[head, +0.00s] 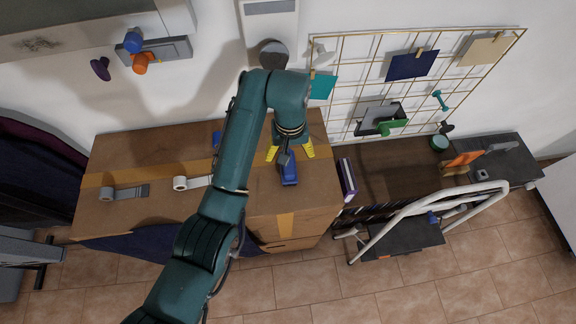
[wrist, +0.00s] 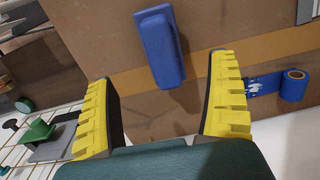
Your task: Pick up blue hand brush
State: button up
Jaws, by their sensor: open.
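The blue hand brush (head: 289,174) lies on top of the brown cardboard-coloured box (head: 325,190), near its right part. In the wrist view the brush (wrist: 160,48) is a long blue block lying on the brown surface, beyond my fingertips. My gripper (head: 290,153) is above the box beside the brush, with its yellow fingers spread. In the wrist view my gripper (wrist: 163,90) is open and empty, and the brush lies ahead of the gap between the fingers, apart from both.
Blue tape (wrist: 293,86) lies on the box near my right finger in the wrist view. Grey tape (head: 124,192) and white tape (head: 192,182) lie left of my arm. A wire grid (head: 345,60) hangs behind. A purple-edged book (head: 347,178) stands right of the box.

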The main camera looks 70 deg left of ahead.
aim_at(288, 167)
notch_tip(288, 167, down, 3)
jog(key=shift+r+b, duration=0.1)
jog(key=shift+b, duration=0.7)
jog(key=shift+s+f+p, duration=0.2)
jog(key=shift+f+p, duration=0.6)
jog(key=shift+f, duration=1.9)
jog(key=c, duration=1.3)
